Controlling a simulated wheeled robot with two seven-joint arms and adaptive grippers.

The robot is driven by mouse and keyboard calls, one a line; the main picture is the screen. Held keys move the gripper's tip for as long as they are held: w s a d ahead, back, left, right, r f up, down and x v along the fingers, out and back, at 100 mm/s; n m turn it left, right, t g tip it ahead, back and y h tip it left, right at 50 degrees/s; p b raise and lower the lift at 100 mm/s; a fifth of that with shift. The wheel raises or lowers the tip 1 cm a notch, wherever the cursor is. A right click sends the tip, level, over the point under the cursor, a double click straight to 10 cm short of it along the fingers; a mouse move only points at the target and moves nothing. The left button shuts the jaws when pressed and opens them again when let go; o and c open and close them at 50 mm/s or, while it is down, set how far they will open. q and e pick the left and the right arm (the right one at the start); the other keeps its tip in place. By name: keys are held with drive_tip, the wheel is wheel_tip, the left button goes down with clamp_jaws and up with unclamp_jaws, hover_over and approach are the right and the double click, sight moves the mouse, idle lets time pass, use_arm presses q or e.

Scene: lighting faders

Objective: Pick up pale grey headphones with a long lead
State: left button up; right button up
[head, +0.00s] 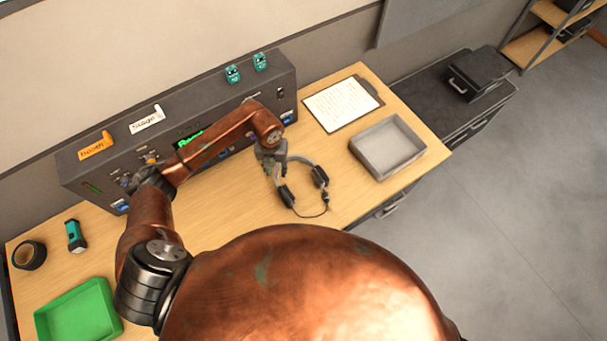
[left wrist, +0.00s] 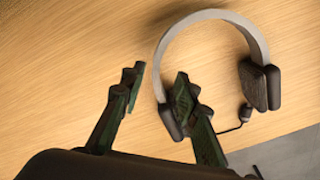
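The pale grey headphones (head: 301,160) lie on the wooden desk, with dark ear cups and a dark lead at the near side. In the left wrist view the grey band (left wrist: 215,17) arches at the upper right, with one cup at the right and the other partly hidden by a finger. My left gripper (head: 272,166) is over the left side of the headphones. In the left wrist view its two fingers (left wrist: 157,84) are apart, with the band's left side showing in the gap; I cannot tell the height between them. My right gripper is not in view.
A grey tray (head: 363,150) and a clipboard (head: 343,103) lie to the right of the headphones. A long dark console (head: 75,165) stands along the back. A green tray (head: 80,312), a torch (head: 76,236) and a dark round container (head: 29,255) are at the left.

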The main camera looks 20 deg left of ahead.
sight(276, 176)
use_arm(q)
drive_tip(key=shift+s+a+f, duration=0.1)
drive_tip(key=shift+s+f, duration=0.55)
drive_tip(key=shift+s, duration=0.25)
drive_tip(key=f, duration=0.1)
drive_tip(key=w+f, duration=0.1)
drive_tip(key=f, duration=0.1)
drive_tip(key=shift+w+f+p, duration=0.1)
drive_tip(key=shift+w+p, duration=0.1)
drive_tip(key=shift+p, duration=0.1)
drive_tip(key=shift+w+f, duration=0.5)
drive_tip(key=shift+f, duration=0.05)
drive_tip(key=shift+s+a, duration=0.1)
drive_tip(key=shift+s, duration=0.1)
drive_tip(key=shift+s+r, duration=0.2)
drive_tip(key=shift+s, duration=0.1)
drive_tip(key=shift+c, duration=0.8)
drive_tip(key=shift+w+f, duration=0.2)
drive_tip(key=shift+w, duration=0.1)
drive_tip(key=c, duration=0.3)
drive_tip(key=shift+s+r, duration=0.15)
drive_tip(key=shift+s, duration=0.05)
clamp_jaws()
drive_tip(key=shift+w, duration=0.1)
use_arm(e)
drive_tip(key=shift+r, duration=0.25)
